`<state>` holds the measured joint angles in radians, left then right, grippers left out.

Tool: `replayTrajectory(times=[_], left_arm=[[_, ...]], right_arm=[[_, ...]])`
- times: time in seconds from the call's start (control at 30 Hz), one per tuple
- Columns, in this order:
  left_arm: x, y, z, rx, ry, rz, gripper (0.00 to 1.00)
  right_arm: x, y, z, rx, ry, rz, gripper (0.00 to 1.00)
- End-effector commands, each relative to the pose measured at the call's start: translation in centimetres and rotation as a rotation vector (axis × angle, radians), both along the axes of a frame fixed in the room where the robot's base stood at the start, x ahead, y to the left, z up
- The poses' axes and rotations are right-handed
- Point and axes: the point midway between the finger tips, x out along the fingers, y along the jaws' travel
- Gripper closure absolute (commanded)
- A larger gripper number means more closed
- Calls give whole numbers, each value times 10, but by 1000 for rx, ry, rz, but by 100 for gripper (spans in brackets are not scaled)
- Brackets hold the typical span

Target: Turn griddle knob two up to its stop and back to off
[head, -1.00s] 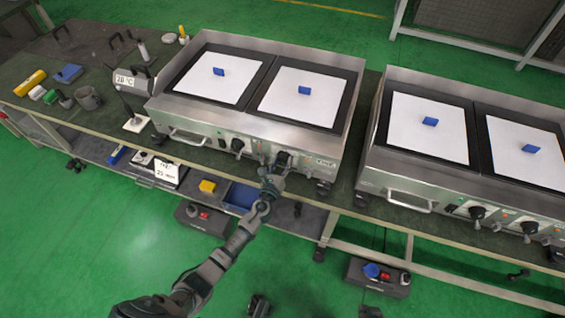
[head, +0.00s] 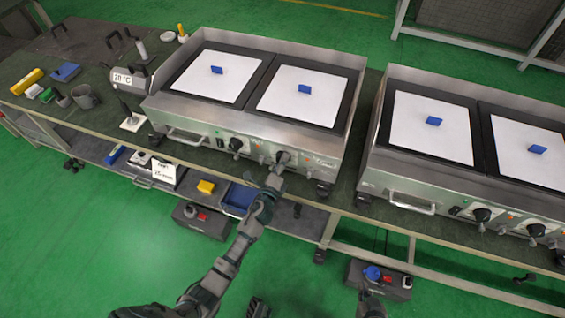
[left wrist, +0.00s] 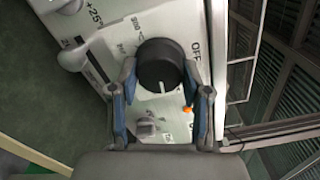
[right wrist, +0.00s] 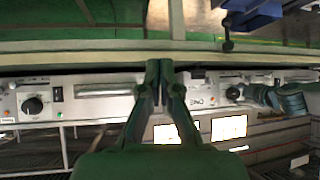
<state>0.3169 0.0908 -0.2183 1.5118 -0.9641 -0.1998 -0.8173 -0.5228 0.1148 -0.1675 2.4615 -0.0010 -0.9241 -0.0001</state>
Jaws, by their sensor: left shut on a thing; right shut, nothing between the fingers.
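The left griddle (head: 230,130) has two black front knobs. My left gripper (head: 280,163) is at the right-hand one, knob two (head: 284,157), which it partly hides. In the left wrist view its fingers (left wrist: 160,88) are closed on opposite sides of the round black knob (left wrist: 162,62). The knob's white mark points toward the bottom of that view, while the OFF label (left wrist: 195,47) is at its right. An orange light (left wrist: 187,109) shows beside the right finger. My right gripper (right wrist: 160,75) is shut and empty, in front of the griddles and apart from them.
The other knob (head: 236,145) of this griddle is to the left. A second griddle (head: 420,185) stands to the right. Mugs (head: 84,97) and small items lie on the table's left. Below are a shelf with a blue bin (head: 238,198) and grey boxes (head: 380,278).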

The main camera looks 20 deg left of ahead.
Motion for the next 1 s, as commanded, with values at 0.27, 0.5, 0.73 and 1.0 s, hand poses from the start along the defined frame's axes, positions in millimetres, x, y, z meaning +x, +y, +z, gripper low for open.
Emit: replayTrajectory(times=[0.27, 0.5, 0.73, 1.0], left_arm=[[-1, 1, -2, -266, 15, 6, 87], [0, 2, -1, -494, 23, 7, 87], [0, 2, -1, -710, 32, 8, 87], [0, 3, 0, -967, 41, 9, 87]], right_arm=[[0, 0, -1, -1, 5, 0, 100], [-7, -3, -5, -14, 54, -2, 100], [-26, -10, -12, -39, 156, -6, 100], [-54, -20, -21, -76, 310, -14, 100]])
